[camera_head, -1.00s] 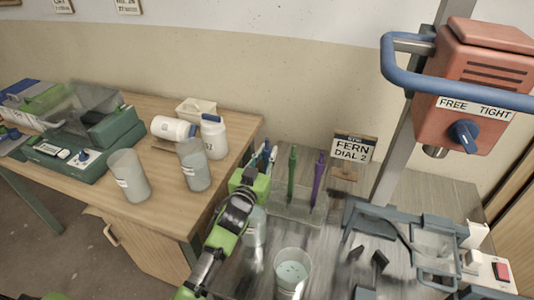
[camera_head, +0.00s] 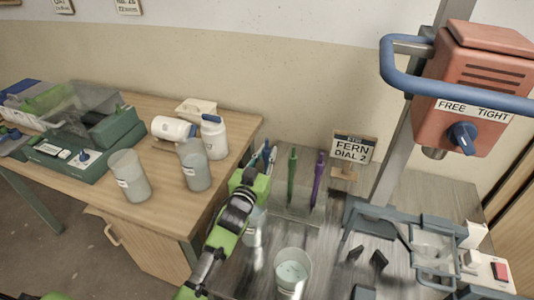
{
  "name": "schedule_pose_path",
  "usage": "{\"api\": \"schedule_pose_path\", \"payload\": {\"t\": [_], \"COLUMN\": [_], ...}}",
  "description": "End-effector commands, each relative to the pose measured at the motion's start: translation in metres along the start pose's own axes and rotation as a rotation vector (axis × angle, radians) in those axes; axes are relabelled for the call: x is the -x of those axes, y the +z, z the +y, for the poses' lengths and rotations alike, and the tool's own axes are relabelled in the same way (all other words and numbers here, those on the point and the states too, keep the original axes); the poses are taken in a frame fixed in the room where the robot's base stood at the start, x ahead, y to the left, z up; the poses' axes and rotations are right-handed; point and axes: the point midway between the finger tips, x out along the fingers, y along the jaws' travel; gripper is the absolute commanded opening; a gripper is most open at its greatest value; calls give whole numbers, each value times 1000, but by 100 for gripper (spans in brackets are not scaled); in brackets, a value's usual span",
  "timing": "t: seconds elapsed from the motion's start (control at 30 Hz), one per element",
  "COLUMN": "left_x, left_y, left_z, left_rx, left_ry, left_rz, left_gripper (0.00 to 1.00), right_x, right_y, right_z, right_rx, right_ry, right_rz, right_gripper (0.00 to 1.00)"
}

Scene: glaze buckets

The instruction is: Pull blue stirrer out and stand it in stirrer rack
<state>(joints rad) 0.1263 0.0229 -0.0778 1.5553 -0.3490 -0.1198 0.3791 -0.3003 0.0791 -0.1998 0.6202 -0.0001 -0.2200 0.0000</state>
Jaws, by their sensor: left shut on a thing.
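My left gripper (camera_head: 258,172) is at the left end of the stirrer rack, shut on the blue stirrer (camera_head: 266,152). Only the blue upper end of the stirrer shows beyond the fingers; its lower part is hidden by my gripper and arm. The clear stirrer rack (camera_head: 290,213) stands on the grey bench and holds an upright green stirrer (camera_head: 291,175) and an upright purple stirrer (camera_head: 318,180). I cannot tell whether the blue stirrer touches the rack. My right gripper is not in view.
A bucket (camera_head: 291,270) with pale contents stands in front of the rack. Another bucket (camera_head: 253,228) is partly behind my left arm. A sign reading FERN DIAL 2 (camera_head: 353,147) stands at the back. The orange mixer head (camera_head: 472,90) and its column rise at the right.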

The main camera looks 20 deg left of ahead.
Motion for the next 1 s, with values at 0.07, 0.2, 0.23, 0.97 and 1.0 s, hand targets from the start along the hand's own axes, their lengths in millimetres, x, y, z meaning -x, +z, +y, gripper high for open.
{"api": "schedule_pose_path", "payload": {"t": [0.07, 0.2, 0.23, 0.97, 1.0], "left_x": [0, 0, 0, 0, 0], "left_y": [-1, -1, -1, 4, 4], "left_z": [0, 0, 0, 0, 0], "left_rx": [0, 0, 0, 1, 1], "left_ry": [0, 0, 0, 0, 0], "left_rz": [2, 2, 2, 2, 2], "left_gripper": [0, 0, 0, 0, 0], "right_x": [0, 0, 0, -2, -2], "right_y": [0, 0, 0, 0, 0], "right_z": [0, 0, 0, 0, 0], "right_rx": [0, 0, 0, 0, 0], "right_ry": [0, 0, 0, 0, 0], "right_rz": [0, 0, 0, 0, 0], "right_gripper": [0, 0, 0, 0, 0]}}
